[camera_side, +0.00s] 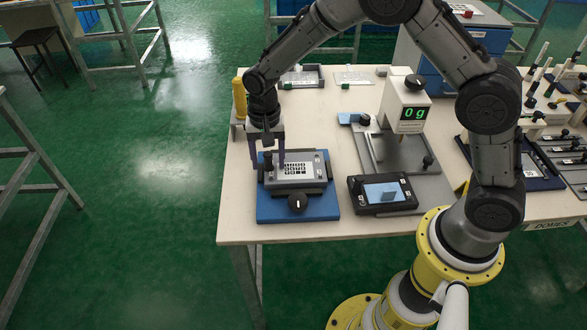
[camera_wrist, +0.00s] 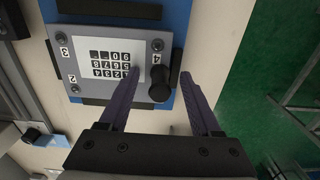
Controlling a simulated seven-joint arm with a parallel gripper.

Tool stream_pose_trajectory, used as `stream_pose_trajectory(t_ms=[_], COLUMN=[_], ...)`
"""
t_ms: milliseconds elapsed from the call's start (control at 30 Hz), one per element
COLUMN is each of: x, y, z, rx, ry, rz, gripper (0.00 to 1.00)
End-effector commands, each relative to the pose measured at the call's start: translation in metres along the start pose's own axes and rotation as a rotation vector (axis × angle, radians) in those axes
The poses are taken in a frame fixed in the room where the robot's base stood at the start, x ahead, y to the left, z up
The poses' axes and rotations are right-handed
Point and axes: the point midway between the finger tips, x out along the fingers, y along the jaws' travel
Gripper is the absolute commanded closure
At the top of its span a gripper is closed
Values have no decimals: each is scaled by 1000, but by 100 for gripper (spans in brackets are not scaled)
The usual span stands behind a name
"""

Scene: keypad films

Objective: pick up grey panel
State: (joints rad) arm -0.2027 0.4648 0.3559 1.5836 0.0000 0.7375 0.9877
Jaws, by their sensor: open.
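The grey panel (camera_side: 315,171) carries a white film with a black keypad print. It lies flat in a blue fixture (camera_side: 265,212) with black edge guides near the table's left front. In the wrist view the grey panel (camera_wrist: 84,80) shows corner numbers, with 2, 3 and 4 readable. My gripper (camera_side: 267,165) is open and points down at the panel's left end. In the wrist view my gripper (camera_wrist: 160,74) has one finger over the panel and one beyond its edge. A black knob (camera_wrist: 160,87) stands between the fingers. I cannot tell whether the fingers touch anything.
To the right are a black device with a screen (camera_side: 385,193) and a stand with a "0 g" display (camera_side: 411,114). A yellow cylinder (camera_side: 239,98) stands behind my gripper. The table's left edge is close.

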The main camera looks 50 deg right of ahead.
Motion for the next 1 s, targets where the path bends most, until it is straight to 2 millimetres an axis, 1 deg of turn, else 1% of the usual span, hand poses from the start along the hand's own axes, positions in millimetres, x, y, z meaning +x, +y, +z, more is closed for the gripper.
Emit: stream_pose_trajectory(t_ms=[133, 167, 200, 267, 300, 367, 500, 867, 1000], x=[0, 0, 0, 0, 0, 0, -1, -1, -4], y=[0, 0, 0, 0, 0, 0, 0, 0, -1], z=[0, 0, 0, 0, 0, 0, 0, 0, -1], rx=[0, 0, 0, 0, 0, 0, 0, 0, 0], ry=[0, 0, 0, 0, 0, 0, 0, 1, 2], rz=[0, 0, 0, 0, 0, 0, 0, -1, -3], gripper=[35, 39, 46, 57, 64, 75, 100, 100, 100])
